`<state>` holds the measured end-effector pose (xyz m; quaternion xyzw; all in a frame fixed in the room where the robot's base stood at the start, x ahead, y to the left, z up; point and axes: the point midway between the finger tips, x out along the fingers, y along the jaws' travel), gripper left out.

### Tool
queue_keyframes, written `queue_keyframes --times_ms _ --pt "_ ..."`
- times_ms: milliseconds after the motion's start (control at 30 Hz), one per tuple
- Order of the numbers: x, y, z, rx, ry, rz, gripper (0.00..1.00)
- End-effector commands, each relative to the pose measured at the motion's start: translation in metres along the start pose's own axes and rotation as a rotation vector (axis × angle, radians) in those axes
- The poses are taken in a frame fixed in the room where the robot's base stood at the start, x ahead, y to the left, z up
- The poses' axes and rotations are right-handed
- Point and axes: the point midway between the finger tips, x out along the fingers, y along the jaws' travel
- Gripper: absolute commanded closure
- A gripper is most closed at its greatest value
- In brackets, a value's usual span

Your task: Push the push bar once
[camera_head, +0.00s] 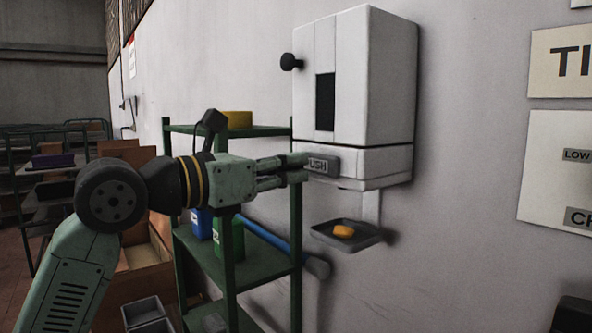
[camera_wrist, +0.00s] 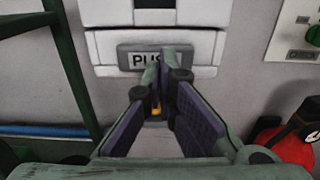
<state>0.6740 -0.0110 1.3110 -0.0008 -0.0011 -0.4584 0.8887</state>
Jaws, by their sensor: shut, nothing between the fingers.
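The push bar (camera_head: 325,165) is a grey bar marked "PUSH" on the lower front of a white wall-mounted dispenser (camera_head: 385,85). In the wrist view the bar (camera_wrist: 136,58) shows behind my fingertips, with its right letters covered. My gripper (camera_head: 303,167) is shut and empty, its tips at the left part of the bar in the head view. In the wrist view my gripper (camera_wrist: 167,62) has its tips in front of the bar's middle. I cannot tell whether they touch it. An orange piece (camera_head: 343,231) lies on the dark tray (camera_head: 322,236) below the dispenser.
A green shelf rack (camera_head: 230,272) stands left of the dispenser, behind my arm, with a yellow item (camera_head: 238,119) on top. A dark knob (camera_head: 290,62) sticks out of the dispenser's side. In the wrist view a red object (camera_wrist: 290,148) is at lower right.

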Motion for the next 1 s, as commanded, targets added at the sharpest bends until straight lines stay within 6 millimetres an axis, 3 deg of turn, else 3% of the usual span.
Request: queue_keyframes --times_ms 200,400,600,1000 --pt "-0.056 0.001 -0.004 0.002 -0.001 0.005 1.0" --pt "-0.088 0.001 -0.002 0.001 0.001 0.002 1.0" --pt "-0.101 0.0 -0.001 0.001 0.001 0.001 1.0" --pt "-0.101 0.0 0.0 0.001 0.001 0.001 1.0"
